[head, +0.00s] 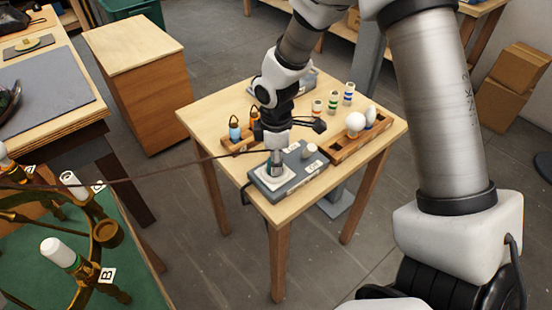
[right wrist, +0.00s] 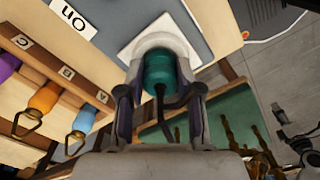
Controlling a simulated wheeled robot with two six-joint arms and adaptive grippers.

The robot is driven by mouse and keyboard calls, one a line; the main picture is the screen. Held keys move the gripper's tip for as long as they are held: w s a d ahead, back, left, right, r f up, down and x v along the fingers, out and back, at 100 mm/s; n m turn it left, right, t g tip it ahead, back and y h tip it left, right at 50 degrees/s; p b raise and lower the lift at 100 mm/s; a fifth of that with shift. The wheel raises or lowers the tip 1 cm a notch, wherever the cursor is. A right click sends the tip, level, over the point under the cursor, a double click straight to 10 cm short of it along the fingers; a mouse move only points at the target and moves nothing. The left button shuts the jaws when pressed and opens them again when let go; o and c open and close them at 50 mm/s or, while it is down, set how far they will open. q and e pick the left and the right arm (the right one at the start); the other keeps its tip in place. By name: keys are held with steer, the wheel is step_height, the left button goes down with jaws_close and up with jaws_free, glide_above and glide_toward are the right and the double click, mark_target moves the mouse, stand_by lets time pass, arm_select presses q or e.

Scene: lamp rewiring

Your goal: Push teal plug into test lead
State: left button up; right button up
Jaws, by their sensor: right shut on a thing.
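The teal plug (right wrist: 158,72) is between the fingers of my right gripper (right wrist: 160,100) in the right wrist view. Its far end meets a pale round collar (right wrist: 160,42) on a white square plate; I cannot tell how deep it sits. A dark cord runs from the plug's near end. In the head view my right gripper (head: 276,152) points down over the grey tester box (head: 300,178), where the plug is mostly hidden. Which part is the test lead, I cannot tell. My left gripper is out of view.
A brown cord (head: 130,180) stretches from the left to the gripper. A brass lamp (head: 105,235) stands on a green mat at lower left. A wooden rack (head: 238,145) with hooked pieces and a bulb rack (head: 362,140) flank the box. Several banded cylinders stand behind.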

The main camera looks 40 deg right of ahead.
steer(key=shift+s+r, duration=0.1)
stand_by(0.3)
steer(key=shift+p, duration=0.3)
steer(key=shift+f, duration=0.2)
steer(key=o, duration=1.2)
steer(key=shift+r, duration=0.1)
